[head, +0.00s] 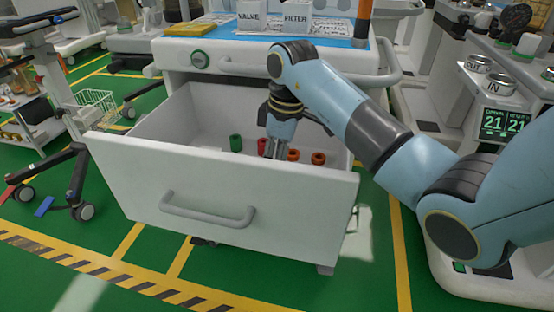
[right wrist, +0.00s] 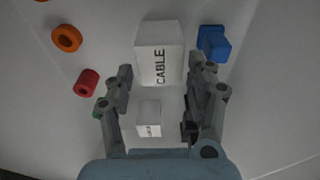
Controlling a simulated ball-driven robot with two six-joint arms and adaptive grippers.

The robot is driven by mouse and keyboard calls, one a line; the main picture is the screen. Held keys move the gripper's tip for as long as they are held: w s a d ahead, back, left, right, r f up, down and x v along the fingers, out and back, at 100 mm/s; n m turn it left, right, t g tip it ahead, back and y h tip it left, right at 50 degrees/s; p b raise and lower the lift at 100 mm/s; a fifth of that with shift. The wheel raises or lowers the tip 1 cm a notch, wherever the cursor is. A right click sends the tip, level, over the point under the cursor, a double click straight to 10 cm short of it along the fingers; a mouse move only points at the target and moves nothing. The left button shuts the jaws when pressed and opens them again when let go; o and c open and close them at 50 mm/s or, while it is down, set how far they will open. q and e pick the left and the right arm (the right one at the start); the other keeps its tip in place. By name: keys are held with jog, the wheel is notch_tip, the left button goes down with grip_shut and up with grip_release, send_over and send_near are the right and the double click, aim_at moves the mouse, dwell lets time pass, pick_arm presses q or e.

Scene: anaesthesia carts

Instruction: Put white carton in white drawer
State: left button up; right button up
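The white drawer (head: 225,190) is pulled out of its cart. My right arm reaches down into it, with the right gripper (head: 275,148) inside. In the right wrist view the right gripper (right wrist: 166,76) is open, its fingers spread apart. A white carton marked CABLE (right wrist: 160,50) is at and beyond the fingertips, with narrow gaps visible beside it. A smaller white carton (right wrist: 149,118) shows between the fingers, nearer the palm; its label is too small to read. The head view hides both cartons behind the arm and drawer front. My left gripper is not in view.
Green (head: 236,143), red and orange (head: 318,158) ring-shaped pieces lie in the drawer. A blue piece (right wrist: 214,43) lies right of the CABLE carton. White boxes marked VALVE (head: 250,16) and FILTER (head: 297,17) stand on the cart top. The drawer's left part looks clear.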

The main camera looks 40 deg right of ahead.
jog(key=shift+o, duration=1)
jog(key=shift+r, duration=0.3)
pick_arm(q)
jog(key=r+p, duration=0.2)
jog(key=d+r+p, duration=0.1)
jog(key=p, duration=0.1)
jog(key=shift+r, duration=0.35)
pick_arm(e)
notch_tip(320, 180, up, 13)
jog(key=s+d, duration=0.1)
jog(key=shift+f, duration=0.2)
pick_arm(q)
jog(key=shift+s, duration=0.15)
pick_arm(e)
jog(key=shift+s, duration=0.1)
